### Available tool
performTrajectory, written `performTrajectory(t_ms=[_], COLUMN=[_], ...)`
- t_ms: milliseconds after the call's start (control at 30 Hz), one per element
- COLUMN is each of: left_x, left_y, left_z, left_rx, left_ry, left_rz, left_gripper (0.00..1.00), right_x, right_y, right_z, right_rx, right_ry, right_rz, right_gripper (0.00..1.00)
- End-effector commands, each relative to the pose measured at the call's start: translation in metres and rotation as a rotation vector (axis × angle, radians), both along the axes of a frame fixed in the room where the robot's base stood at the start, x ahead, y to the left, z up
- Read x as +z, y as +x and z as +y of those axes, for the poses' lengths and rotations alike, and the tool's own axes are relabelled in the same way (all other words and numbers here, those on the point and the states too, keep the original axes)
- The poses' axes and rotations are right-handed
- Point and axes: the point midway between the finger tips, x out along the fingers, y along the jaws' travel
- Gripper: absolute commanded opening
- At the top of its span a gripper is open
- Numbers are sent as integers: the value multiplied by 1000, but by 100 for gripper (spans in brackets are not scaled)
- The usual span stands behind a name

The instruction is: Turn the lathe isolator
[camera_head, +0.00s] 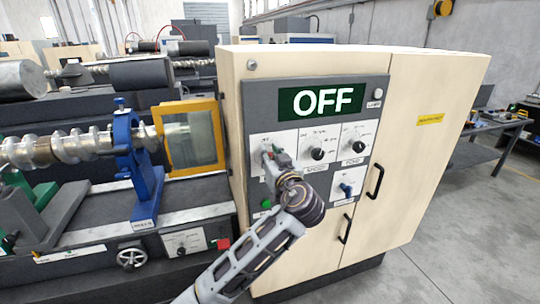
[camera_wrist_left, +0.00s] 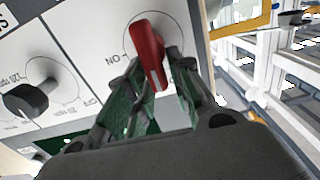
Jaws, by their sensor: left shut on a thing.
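The isolator is a red lever knob (camera_wrist_left: 148,48) on a white plate in the left wrist view. An "ON" mark is printed on the plate to its left. My left gripper (camera_wrist_left: 153,78) has a finger on each side of the red knob and is shut on it. In the head view my left gripper (camera_head: 272,156) is at the upper left plate of the cabinet panel and hides most of the knob. The display (camera_head: 322,100) above reads "OFF" in white on dark green. My right gripper is not in view.
The beige cabinet (camera_head: 428,130) has black door handles. A lathe with a blue steady rest (camera_head: 140,160) and yellow-framed guard (camera_head: 190,137) stands left. Open floor lies right.

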Motion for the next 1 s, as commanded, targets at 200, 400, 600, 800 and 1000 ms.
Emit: performTrajectory(t_ms=[200, 400, 600, 800, 1000], left_x=[-2, -2, -3, -5, -6], left_y=[1, 2, 3, 4, 5], left_z=[-2, -5, -9, -12, -16], left_rx=[0, 0, 0, -1, -1], left_ry=[71, 180, 315, 459, 609], left_rz=[26, 62, 106, 153, 201], left_gripper=[0, 0, 0, 0, 0], right_x=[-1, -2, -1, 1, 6], right_y=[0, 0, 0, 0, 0], right_z=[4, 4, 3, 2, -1], right_rx=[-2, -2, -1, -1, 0], right_ry=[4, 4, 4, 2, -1], right_rz=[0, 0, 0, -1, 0], right_gripper=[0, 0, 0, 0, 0])
